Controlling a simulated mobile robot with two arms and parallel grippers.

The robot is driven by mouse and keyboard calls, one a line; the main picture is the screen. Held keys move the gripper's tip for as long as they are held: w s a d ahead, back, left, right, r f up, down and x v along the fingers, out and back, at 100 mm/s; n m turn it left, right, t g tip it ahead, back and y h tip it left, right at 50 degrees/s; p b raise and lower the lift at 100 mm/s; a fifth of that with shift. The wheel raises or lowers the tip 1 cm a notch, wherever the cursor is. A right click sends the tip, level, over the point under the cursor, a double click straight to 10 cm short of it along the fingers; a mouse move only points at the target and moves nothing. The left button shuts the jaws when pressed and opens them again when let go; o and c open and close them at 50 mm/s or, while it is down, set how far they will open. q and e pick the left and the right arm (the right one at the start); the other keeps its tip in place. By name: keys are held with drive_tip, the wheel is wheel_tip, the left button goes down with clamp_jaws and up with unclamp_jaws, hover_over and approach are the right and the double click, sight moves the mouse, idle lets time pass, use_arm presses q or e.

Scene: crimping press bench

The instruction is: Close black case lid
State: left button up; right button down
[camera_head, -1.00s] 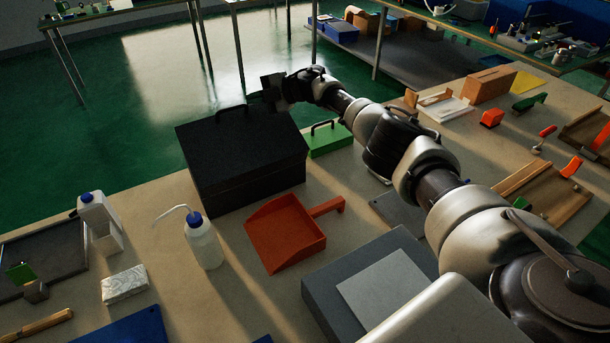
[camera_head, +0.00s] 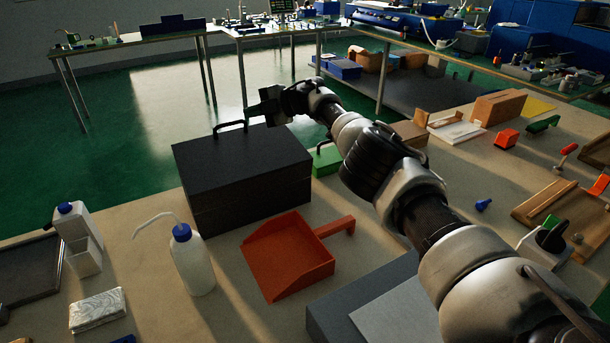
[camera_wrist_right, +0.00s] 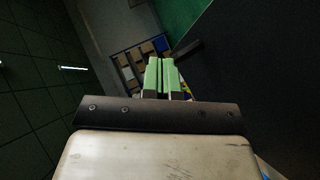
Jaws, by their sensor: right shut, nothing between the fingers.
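The black case (camera_head: 240,180) stands on the bench at centre left in the head view. Its lid (camera_head: 235,160) lies down flat on the body, with the handle (camera_head: 230,126) on top. My right gripper (camera_head: 263,107) is at the lid's far right edge, near the handle. I cannot tell whether it touches the lid. In the right wrist view, the green finger pads (camera_wrist_right: 161,76) are together with nothing between them. A large dark surface, apparently the case (camera_wrist_right: 265,70), fills the right side there. My left gripper is not in view.
An orange dustpan (camera_head: 287,258) and a white wash bottle (camera_head: 191,262) stand in front of the case. A green box (camera_head: 326,161) sits right beside it, partly behind my arm. A grey block (camera_head: 345,300) lies at front right. Open floor lies behind the bench.

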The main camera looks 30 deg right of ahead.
drive_tip(key=shift+w+d+r, duration=0.1)
drive_tip(key=shift+d+r, duration=0.1)
drive_tip(key=shift+d, duration=0.25)
drive_tip(key=shift+s+a+r, duration=0.65)
drive_tip(key=shift+r, duration=0.2)
drive_tip(key=shift+a, duration=0.15)
drive_tip(key=shift+w+d+f, duration=0.15)
drive_tip(key=shift+d+f, duration=0.15)
drive_tip(key=shift+f, duration=0.05)
drive_tip(key=shift+a+r, duration=0.1)
drive_tip(key=shift+a, duration=0.05)
